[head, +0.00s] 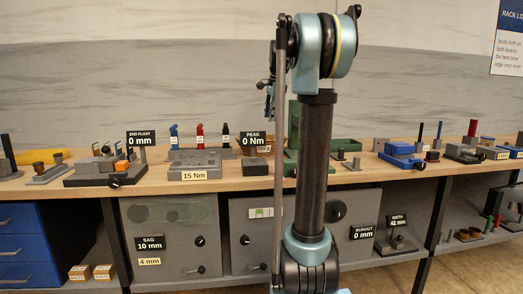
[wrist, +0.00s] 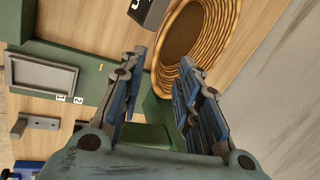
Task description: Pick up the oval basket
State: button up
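The oval basket (wrist: 218,38) is tan and woven in ringed coils, with a dark brown inside. It shows at the top of the wrist view, cut off by the upper edge. My gripper (wrist: 163,57) is open, with its two blue-grey fingers apart. Its right finger overlaps the lower part of the basket in the picture, and some of the rim shows between the fingers. I cannot tell whether they touch. Nothing is held.
A green fixture (wrist: 90,78) with a grey plate lies left of the fingers in the wrist view; it stands behind my arm in the head view (head: 345,150). The wooden bench (head: 225,184) carries a grey 15 Nm block (head: 195,162), a blue vise (head: 398,150) and several other fixtures.

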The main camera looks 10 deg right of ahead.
send_over(269, 149)
jog(key=s, duration=0.2)
notch_tip(269, 149, down, 11)
jog(key=shift+a+f, duration=0.1)
jog(key=shift+f, duration=0.05)
jog(key=shift+x, duration=2.6)
jog(key=shift+w, duration=0.2)
grip_shut()
